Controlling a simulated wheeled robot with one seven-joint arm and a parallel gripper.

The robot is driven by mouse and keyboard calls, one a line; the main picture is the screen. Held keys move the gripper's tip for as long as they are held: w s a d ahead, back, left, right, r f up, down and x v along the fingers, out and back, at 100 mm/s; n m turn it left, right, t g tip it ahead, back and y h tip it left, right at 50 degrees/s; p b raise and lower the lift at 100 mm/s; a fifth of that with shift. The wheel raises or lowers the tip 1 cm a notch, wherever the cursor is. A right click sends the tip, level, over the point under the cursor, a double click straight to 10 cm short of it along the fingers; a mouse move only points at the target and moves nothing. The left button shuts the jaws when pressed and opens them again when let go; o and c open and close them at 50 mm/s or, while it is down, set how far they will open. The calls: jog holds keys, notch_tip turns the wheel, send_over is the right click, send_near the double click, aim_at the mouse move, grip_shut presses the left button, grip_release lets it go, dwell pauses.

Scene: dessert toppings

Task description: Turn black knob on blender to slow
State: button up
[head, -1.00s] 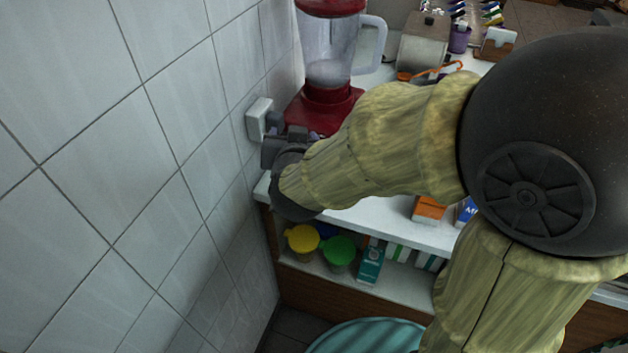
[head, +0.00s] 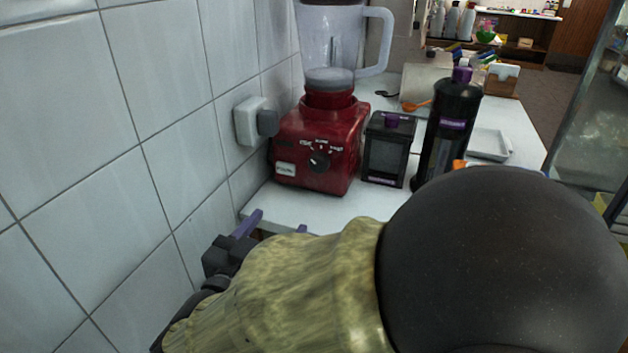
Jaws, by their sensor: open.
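The blender (head: 330,120) has a red base and a clear jug with a handle. It stands upright on the white counter beside the tiled wall. Its black knob (head: 319,161) is on the front face of the base, with small white labels around its upper side that are too small to read. My gripper (head: 272,224) is at the counter's front edge, below and to the left of the knob and apart from the blender. Its two purple fingers are spread and nothing shows between them. My arm hides part of the counter's front.
A white wall socket (head: 250,122) with a dark plug is left of the blender. A black container (head: 388,150) and a tall black bottle (head: 448,130) with a purple top stand to its right. The bare counter (head: 335,212) in front of the blender is free.

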aim_at(317, 167)
jog(key=shift+w, duration=0.1)
jog(key=b+x, duration=0.2)
jog(key=x, duration=1.5)
jog(key=shift+w+d+b, duration=0.1)
jog(key=shift+w+b, duration=0.05)
jog(key=shift+b, duration=0.15)
jog(key=shift+c, duration=0.2)
jog(key=c, duration=0.9)
